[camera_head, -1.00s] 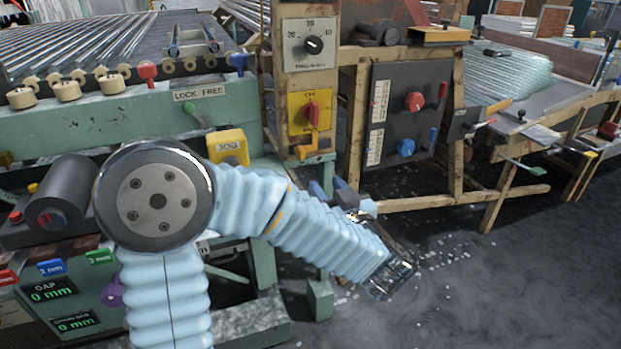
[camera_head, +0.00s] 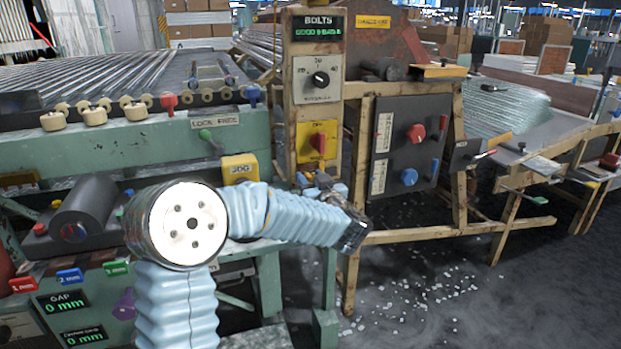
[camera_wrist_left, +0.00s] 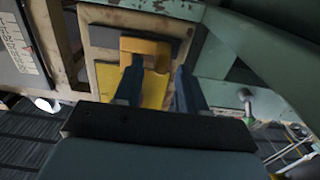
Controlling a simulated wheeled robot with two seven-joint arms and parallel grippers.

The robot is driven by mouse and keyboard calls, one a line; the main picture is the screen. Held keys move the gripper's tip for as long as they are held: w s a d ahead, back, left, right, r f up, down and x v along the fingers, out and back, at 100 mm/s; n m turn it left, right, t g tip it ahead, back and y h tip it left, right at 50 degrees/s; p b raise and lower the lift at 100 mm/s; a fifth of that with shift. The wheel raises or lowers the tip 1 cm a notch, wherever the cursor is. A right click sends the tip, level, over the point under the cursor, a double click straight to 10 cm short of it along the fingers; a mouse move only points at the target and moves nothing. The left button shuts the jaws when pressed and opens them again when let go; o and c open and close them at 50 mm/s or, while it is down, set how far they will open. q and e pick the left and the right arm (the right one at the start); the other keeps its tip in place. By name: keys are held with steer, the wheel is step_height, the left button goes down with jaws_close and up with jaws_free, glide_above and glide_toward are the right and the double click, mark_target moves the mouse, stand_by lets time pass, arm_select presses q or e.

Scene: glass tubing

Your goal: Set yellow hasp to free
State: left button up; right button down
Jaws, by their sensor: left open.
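The yellow hasp (camera_wrist_left: 146,46) shows in the left wrist view as an orange-yellow bracket on a dark plate, above a yellow panel (camera_wrist_left: 154,90). My left gripper (camera_wrist_left: 158,68) is open, with two dark blue fingers pointing toward the hasp. The left finger overlaps the hasp's lower part in this view; the right finger is to its right. Whether either finger touches it I cannot tell. In the head view my left gripper (camera_head: 313,180) is at the wooden post, just below the yellow switch plate (camera_head: 317,141), and largely hides the hasp. My right gripper is not in view.
The post (camera_head: 302,102) also carries a white dial plate (camera_head: 317,79). A dark panel (camera_head: 411,140) with red and blue knobs stands to its right. Open floor lies at lower right.

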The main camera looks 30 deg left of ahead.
arm_select(q)
steer(key=shift+w+a, duration=0.3)
steer(key=shift+a, duration=0.05)
steer(key=shift+c, duration=0.4)
